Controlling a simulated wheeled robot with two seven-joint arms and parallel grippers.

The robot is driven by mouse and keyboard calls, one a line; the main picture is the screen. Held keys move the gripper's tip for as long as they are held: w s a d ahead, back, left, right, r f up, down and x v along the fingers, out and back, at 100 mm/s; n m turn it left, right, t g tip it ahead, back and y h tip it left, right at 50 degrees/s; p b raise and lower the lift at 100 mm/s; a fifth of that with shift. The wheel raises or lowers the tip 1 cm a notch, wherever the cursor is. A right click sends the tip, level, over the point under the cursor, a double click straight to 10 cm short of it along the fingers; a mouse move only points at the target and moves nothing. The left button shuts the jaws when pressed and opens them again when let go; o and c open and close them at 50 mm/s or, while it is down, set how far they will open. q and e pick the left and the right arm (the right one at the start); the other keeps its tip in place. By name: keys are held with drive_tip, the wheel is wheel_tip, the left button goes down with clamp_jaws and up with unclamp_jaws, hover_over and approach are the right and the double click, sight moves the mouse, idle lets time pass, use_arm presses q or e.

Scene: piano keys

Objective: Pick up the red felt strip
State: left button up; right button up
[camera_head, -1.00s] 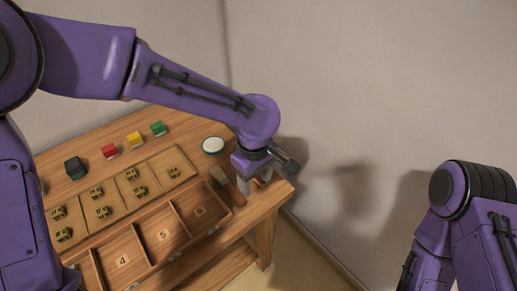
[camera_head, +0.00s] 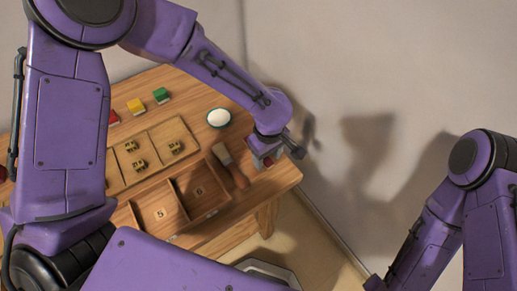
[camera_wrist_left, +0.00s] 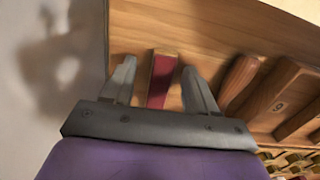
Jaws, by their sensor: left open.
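The red felt strip (camera_wrist_left: 162,80) is a narrow, dark red piece with a pale wooden-looking end, lying on the wooden table. In the left wrist view it lies between the two fingers of my left gripper (camera_wrist_left: 158,70), with a gap on each side. The left gripper is open and points down at the table. In the head view my left gripper (camera_head: 263,162) is over the table's right end, and I cannot make out the strip there. My right arm shows at the right, but its gripper is not in view.
A brush (camera_head: 231,166) lies left of the gripper, beside a compartment tray (camera_head: 203,217). The table edge (camera_head: 283,187) and wall are close on the right.

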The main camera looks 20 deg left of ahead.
use_arm(q)
drive_tip(key=shift+s, duration=0.25)
drive_tip(key=shift+r, duration=0.1)
drive_tip(key=shift+c, duration=0.9)
clamp_jaws()
